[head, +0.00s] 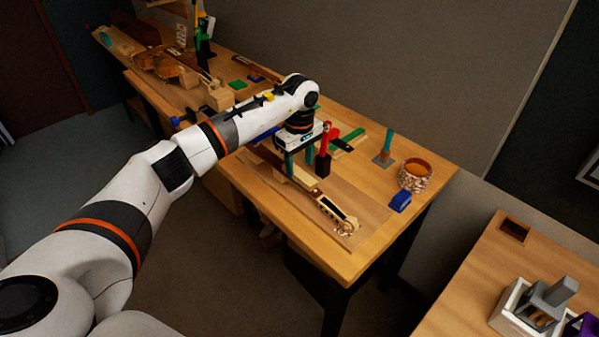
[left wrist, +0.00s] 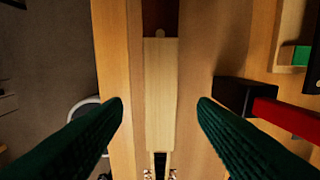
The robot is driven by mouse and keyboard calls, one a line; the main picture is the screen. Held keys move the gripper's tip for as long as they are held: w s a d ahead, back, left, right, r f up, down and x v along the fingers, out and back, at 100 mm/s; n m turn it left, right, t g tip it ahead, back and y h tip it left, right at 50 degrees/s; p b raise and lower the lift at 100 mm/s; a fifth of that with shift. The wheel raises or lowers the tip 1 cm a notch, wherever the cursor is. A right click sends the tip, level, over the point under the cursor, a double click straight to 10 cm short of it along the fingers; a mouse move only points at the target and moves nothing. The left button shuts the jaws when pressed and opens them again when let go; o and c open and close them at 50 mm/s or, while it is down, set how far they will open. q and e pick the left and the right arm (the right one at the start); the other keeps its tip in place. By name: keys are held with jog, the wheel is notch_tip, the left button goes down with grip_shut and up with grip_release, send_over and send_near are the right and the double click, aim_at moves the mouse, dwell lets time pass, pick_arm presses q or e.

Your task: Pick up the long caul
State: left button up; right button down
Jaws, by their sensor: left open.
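The long caul, as far as I can tell, is the pale wooden strip (left wrist: 160,95) in the middle of the left wrist view. It lies lengthwise over a dark neck-like piece, with a black and pale pegbox end beyond its lower end. In the head view its pale wood (head: 304,178) shows just below my left gripper (head: 299,162). My left gripper is open above the strip. In the left wrist view its two green fingers (left wrist: 160,104) stand on either side of the strip, apart from it. My right gripper is not in view.
A red clamp with a black block (left wrist: 235,95) stands close beside the right finger. A pegbox (head: 338,211), a blue block (head: 400,201) and a round container (head: 415,176) are on the right of the bench. A violin body (head: 160,65) lies at the far left.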

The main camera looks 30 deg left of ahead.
aim_at(299, 173)
pick_arm(q)
jog(key=shift+f, duration=1.6)
jog(key=shift+c, duration=0.5)
jog(key=c, duration=1)
jog(key=shift+r, duration=0.1)
